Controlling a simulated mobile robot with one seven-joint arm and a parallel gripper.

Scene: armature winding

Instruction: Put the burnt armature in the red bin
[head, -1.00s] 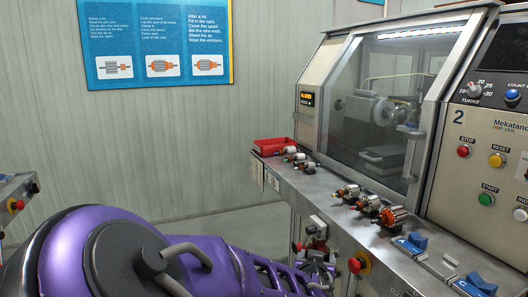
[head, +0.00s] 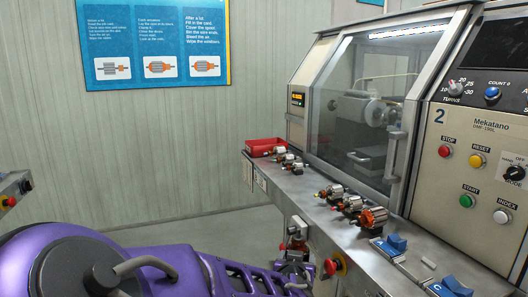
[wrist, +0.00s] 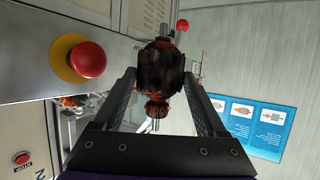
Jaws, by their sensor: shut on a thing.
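The burnt armature (wrist: 160,68), with a blackened core and orange-brown copper windings, is between the two fingers of my gripper (wrist: 160,88) in the wrist view. The gripper is shut on it, and its shaft points along the fingers. In the head view my gripper (head: 294,258) is low in front of the machine's bench, below the top; the armature is small and hard to make out there. The red bin (head: 262,147) stands at the far left end of the bench top, above and beyond the gripper. The bin's inside is mostly hidden.
Several other armatures (head: 352,204) lie in a row along the bench top (head: 312,190). A red stop button (head: 335,265) sticks out from the bench front near my gripper; it also shows in the wrist view (wrist: 88,60). Floor is clear left of the bench.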

